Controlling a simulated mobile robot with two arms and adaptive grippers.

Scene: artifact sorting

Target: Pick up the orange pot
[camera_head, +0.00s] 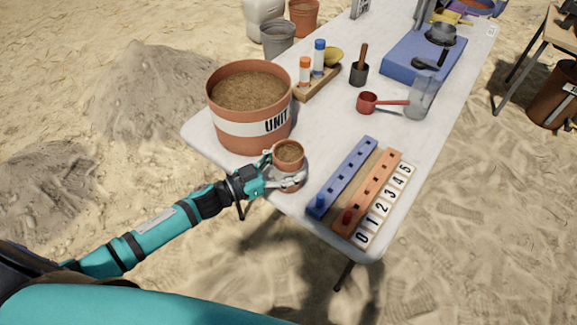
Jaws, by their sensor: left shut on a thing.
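A small orange pot (289,163) filled with brown soil is upright at the table's front left edge. My left gripper (283,181) reaches in from the left and is shut on this pot, with its fingers around the pot's lower part. I cannot tell whether the pot's base touches the table. The right gripper is not in view.
A large orange bucket of soil labelled UNIT (250,107) stands just behind the pot. A blue peg rail (343,178), an orange peg rail (370,194) and a number strip (384,205) lie to the right. A red scoop (367,103) lies beyond, on the white table (325,130).

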